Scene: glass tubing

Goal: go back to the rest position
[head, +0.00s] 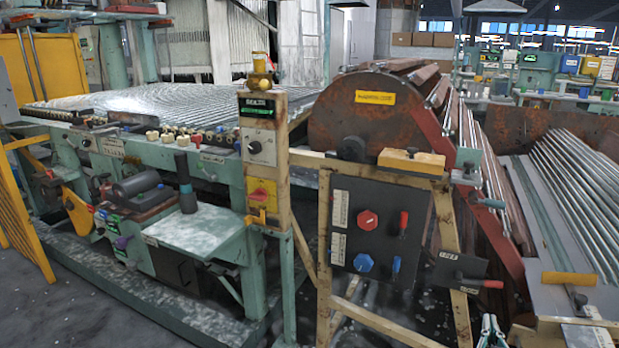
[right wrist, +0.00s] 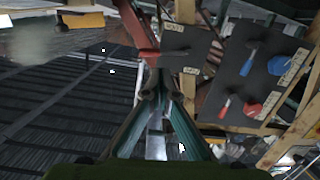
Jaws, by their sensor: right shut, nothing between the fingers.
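My right gripper (head: 490,328) shows at the bottom edge of the head view, right of centre, with only its greenish fingertips in frame. In the right wrist view its fingers (right wrist: 155,95) come together and hold nothing. Just beyond the fingertips there is a red handle (right wrist: 138,30) on a small dark switch box (right wrist: 186,44). In the head view this box (head: 458,271) is on the wooden frame, above and left of the gripper, with its red handle (head: 488,284) pointing right. I cannot tell whether the fingertips touch the handle. My left gripper is not in view.
A dark control panel (head: 350,196) with red and blue knobs is on the wooden frame (head: 325,220). A rusty drum (head: 345,125) and a rack of glass tubes (head: 575,185) stand behind and to the right. A green machine (head: 160,155) fills the left.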

